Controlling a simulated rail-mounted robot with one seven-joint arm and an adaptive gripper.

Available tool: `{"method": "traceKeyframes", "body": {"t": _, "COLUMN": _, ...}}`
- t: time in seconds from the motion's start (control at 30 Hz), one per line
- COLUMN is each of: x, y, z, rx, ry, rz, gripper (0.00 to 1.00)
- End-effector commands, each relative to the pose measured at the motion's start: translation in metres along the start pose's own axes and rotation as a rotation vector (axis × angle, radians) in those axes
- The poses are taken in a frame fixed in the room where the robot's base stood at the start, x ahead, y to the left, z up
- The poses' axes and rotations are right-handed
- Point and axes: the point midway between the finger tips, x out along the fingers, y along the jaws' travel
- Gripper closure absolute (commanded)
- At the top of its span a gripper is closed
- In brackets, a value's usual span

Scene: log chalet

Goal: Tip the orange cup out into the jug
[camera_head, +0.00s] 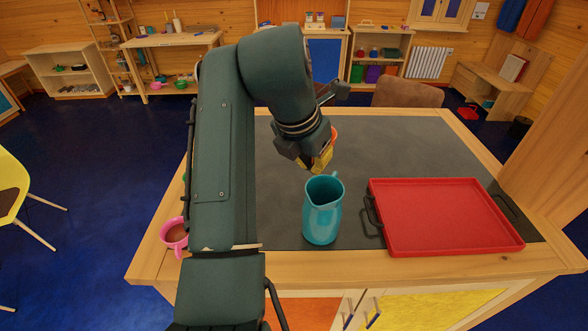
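The teal jug (322,212) stands upright on the dark top of the table, near its front edge, with its open mouth facing up. My gripper (322,160) is above and behind the jug, pointing down, with yellow parts at its fingers. A sliver of orange (334,134), likely the orange cup, shows just behind the gripper. The rest of it is hidden by my gripper and wrist. I cannot tell whether the fingers are closed on it, nor how it is tilted.
A red tray (440,215) with dark handles lies right of the jug. A pink cup (174,236) with brown contents stands at the table's left front, beside my arm. A brown chair (408,92) is behind the table. The dark tabletop (420,145) behind the tray is clear.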

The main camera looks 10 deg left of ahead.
Motion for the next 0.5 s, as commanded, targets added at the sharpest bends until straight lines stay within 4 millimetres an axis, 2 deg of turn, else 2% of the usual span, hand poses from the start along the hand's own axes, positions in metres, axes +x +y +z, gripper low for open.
{"method": "traceKeyframes", "body": {"t": 0.5, "x": 0.022, "y": 0.003, "z": -0.009, "rx": 0.068, "ry": -0.024, "rz": 0.168, "gripper": 1.0}}
